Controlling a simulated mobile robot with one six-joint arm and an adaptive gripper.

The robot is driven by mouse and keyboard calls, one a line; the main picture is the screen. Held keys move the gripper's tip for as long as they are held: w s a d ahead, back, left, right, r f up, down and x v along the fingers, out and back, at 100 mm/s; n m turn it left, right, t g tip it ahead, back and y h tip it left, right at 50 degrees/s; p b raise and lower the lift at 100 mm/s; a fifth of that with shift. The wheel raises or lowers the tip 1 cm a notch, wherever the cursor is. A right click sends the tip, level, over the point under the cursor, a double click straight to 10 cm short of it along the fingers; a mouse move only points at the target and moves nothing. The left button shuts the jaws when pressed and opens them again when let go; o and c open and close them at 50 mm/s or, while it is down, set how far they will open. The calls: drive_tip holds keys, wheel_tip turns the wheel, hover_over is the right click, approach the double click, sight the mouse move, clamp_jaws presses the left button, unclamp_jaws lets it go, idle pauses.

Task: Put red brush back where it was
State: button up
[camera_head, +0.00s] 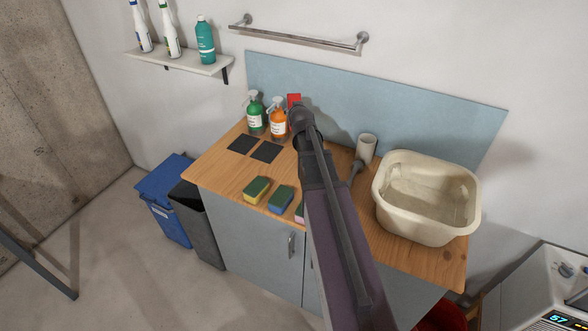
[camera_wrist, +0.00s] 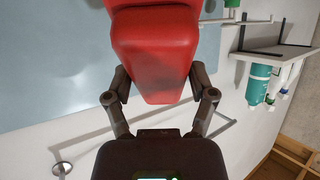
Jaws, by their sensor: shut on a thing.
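The red brush (camera_wrist: 155,45) fills the top middle of the wrist view, between the two fingers of my gripper (camera_wrist: 159,80). My gripper is shut on it. In the head view only a small red part of the brush (camera_head: 294,100) shows, just beyond my gripper (camera_head: 302,120) and in front of the blue backsplash. My arm hides the rest of the brush and part of the wooden counter (camera_head: 225,170). Whether the brush touches the counter cannot be told.
A green bottle (camera_head: 256,115) and an orange bottle (camera_head: 278,123) stand just left of my gripper. Two black squares (camera_head: 266,152) lie before them. Sponges (camera_head: 257,190) line the front edge. A pale cup (camera_head: 367,147) and a cream basin (camera_head: 380,205) stand right of my arm.

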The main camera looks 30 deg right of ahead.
drive_tip(key=s+f+g+y+b, duration=0.2)
drive_tip(key=s+f+g, duration=0.2)
drive_tip(key=s+f, duration=0.4)
drive_tip(key=shift+s+a+f, duration=0.15)
drive_tip(key=shift+a+f, duration=0.1)
drive_tip(key=shift+a, duration=0.05)
drive_tip(key=s+a+f+g, duration=0.1)
drive_tip(key=s, duration=0.2)
drive_tip(key=s+a+f+n+g+y+b, duration=0.1)
drive_tip(key=s+f, duration=0.1)
drive_tip(key=s, duration=0.1)
drive_tip(key=s+a+f+n+g+y+b, duration=0.1)
drive_tip(key=s+f, duration=0.1)
drive_tip(key=s, duration=0.2)
drive_tip(key=shift+a+f+g, duration=0.2)
drive_tip(key=shift+a+g, duration=0.1)
drive_tip(key=shift+g, duration=0.1)
drive_tip(key=shift+w, duration=0.15)
drive_tip(key=w+d, duration=0.1)
drive_tip(key=w, duration=0.3)
drive_tip(key=w+d+f+b, duration=0.1)
drive_tip(key=w, duration=0.9)
drive_tip(key=shift+w+d+f, duration=0.15)
drive_tip(key=shift+d, duration=0.25)
drive_tip(key=shift+c, duration=0.9)
